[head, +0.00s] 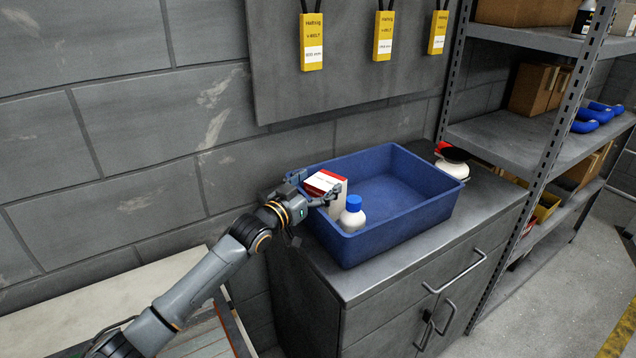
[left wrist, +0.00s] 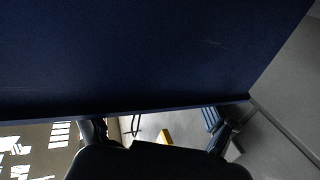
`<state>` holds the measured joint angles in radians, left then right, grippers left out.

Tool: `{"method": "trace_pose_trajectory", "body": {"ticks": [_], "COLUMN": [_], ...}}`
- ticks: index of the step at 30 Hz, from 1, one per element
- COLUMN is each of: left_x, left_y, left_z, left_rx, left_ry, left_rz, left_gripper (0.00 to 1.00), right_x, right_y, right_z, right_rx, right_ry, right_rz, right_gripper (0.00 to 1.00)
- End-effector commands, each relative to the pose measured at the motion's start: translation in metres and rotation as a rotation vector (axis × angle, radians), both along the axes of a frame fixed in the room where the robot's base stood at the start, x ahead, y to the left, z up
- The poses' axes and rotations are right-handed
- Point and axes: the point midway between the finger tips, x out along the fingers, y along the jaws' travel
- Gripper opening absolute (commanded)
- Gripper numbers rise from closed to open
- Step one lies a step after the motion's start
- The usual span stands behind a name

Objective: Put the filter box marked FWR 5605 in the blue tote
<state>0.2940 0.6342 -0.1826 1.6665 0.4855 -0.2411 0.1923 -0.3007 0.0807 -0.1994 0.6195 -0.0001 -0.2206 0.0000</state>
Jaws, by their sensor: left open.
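The blue tote (head: 418,212) stands on a grey cabinet. A red and white box (head: 323,181) is at the tote's left end, partly hidden by my left gripper; its marking is too small to read. A white bottle with a blue cap (head: 353,215) stands in the tote beside it. My left gripper (head: 317,189) is open at the tote's left end, its fingers close around the box; I cannot tell whether they touch it. In the left wrist view, a dark blue surface (left wrist: 160,55), apparently the tote, fills the upper part, with the fingertips (left wrist: 158,132) below. My right gripper is out of view.
The grey cabinet top (head: 490,195) has a red, white and black item (head: 453,163) behind the tote's right end. A metal shelf rack (head: 500,140) with boxes and blue pipes stands at right. Yellow tags (head: 383,36) hang on the wall board. The tote's right half is empty.

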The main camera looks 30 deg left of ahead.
Motion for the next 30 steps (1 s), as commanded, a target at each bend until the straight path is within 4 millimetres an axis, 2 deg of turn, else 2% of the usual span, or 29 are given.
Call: {"method": "trace_pose_trajectory", "body": {"ticks": [1, 5, 9, 21, 25, 30], "left_x": [-0.001, -0.001, -0.004, -0.083, -0.101, -0.115], "left_y": [-0.003, -0.003, -0.002, 0.012, 0.016, 0.018], "left_z": [-0.015, -0.013, -0.002, 0.000, 0.001, 0.003], "left_rx": [0.007, 0.007, 0.007, 0.005, 0.003, 0.002], "left_ry": [0.028, 0.028, 0.029, 0.018, 0.017, 0.014], "left_rz": [-0.002, -0.002, -0.003, -0.001, 0.000, 0.000], "left_gripper": [0.96, 0.96, 0.96, 0.96, 0.96, 0.96], "right_x": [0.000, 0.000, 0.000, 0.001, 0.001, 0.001], "right_y": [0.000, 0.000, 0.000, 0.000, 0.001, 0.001], "right_z": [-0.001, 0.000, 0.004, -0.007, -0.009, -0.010], "right_rx": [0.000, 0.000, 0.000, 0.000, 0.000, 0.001], "right_ry": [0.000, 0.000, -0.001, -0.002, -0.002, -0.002], "right_rz": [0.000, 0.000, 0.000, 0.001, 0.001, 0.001], "right_gripper": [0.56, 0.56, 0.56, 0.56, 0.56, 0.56]}}
